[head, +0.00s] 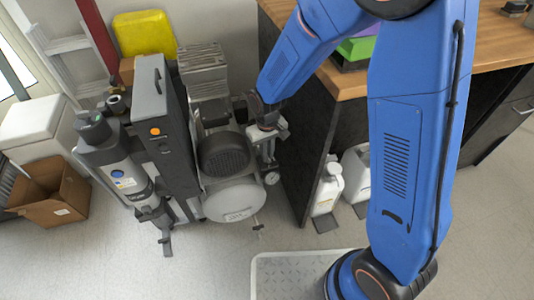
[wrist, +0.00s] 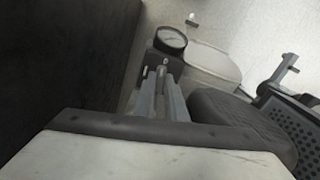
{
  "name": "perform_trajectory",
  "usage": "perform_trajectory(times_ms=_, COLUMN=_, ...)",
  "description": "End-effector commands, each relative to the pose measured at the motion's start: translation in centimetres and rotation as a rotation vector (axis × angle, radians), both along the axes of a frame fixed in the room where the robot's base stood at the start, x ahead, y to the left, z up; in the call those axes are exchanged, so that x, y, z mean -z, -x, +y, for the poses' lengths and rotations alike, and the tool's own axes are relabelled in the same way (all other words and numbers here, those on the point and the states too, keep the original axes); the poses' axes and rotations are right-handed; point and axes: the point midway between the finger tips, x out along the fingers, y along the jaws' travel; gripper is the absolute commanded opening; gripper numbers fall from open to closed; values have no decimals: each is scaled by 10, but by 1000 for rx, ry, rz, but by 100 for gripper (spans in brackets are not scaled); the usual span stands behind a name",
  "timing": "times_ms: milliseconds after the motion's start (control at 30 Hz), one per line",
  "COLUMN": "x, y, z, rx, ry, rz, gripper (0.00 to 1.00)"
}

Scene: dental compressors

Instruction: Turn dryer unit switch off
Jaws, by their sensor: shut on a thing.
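The dryer unit (wrist: 184,57) is a small grey box with a round gauge at the right side of the compressor. In the wrist view my gripper (wrist: 163,78) reaches to this box, with its two narrow fingers close together. The fingertips are shut on the small switch (wrist: 165,62) beside the gauge, which they partly hide. In the head view my gripper (head: 268,127) is down between the compressor and the dark cabinet side, small and partly hidden by my arm. The switch cannot be made out there, and its position cannot be told.
The compressor's silver tank (head: 233,202) and dark motor (head: 222,155) stand just left of my gripper. The dark cabinet (head: 312,140) with a wooden top is close on the right. A cardboard box (head: 50,195) is far left.

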Motion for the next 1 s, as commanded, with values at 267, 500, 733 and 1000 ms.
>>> perform_trajectory(times_ms=267, x=0, y=0, z=0, rx=145, ry=0, rz=-1, gripper=0)
perform_trajectory(times_ms=500, x=0, y=0, z=0, rx=200, ry=0, rz=-1, gripper=0)
perform_trajectory(times_ms=733, x=0, y=0, z=0, rx=210, ry=0, rz=-1, gripper=0)
perform_trajectory(times_ms=1000, x=0, y=0, z=0, rx=209, ry=0, rz=-1, gripper=20)
